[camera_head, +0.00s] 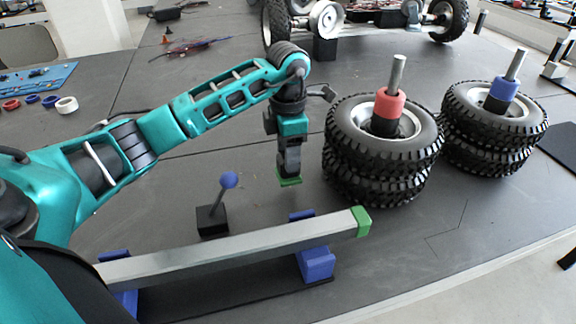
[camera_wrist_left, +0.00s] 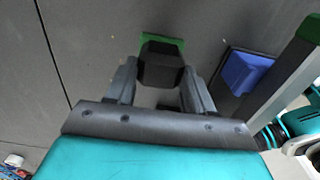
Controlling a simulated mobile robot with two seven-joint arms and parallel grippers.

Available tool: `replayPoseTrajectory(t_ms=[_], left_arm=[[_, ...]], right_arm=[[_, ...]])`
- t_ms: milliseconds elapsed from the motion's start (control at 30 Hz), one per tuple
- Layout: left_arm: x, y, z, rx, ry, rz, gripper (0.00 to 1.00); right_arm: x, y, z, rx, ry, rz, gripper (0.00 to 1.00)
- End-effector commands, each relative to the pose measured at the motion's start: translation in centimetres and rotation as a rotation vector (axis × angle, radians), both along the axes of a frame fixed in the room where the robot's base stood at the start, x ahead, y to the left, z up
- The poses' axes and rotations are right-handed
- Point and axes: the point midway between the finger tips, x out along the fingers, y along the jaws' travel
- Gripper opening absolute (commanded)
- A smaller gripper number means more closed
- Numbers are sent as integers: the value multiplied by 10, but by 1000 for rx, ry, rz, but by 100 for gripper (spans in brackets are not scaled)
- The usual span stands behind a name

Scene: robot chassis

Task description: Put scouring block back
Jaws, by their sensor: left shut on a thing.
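The scouring block (camera_head: 289,181), dark with a green pad underneath, is in my left gripper (camera_head: 289,160). The gripper points straight down and holds the block above the grey table. In the left wrist view, the block (camera_wrist_left: 160,66) sits between the two fingers of the gripper (camera_wrist_left: 160,85), with its green edge showing beyond the dark body. The gap between the pad and the table is hard to judge. My right gripper is not in view.
A long grey bar (camera_head: 230,250) with a green end rests on blue supports (camera_head: 316,262) in front. A blue-knobbed post (camera_head: 212,216) stands behind it. Tire stacks (camera_head: 384,148) with a red-collared post stand right of the gripper; another stack (camera_head: 497,125) is farther right.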

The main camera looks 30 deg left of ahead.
Motion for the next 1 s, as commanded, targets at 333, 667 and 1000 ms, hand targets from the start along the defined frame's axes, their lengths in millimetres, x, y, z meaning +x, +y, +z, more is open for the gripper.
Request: replayPoseTrajectory(t_ms=[333, 667, 1000], left_arm=[[0, 0, -40, 1, 1, 0, 28], [0, 0, -43, 1, 1, 0, 54], [0, 0, -42, 0, 1, -1, 78]], right_arm=[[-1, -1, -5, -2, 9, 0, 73], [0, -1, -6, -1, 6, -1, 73], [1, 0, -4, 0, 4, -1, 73]])
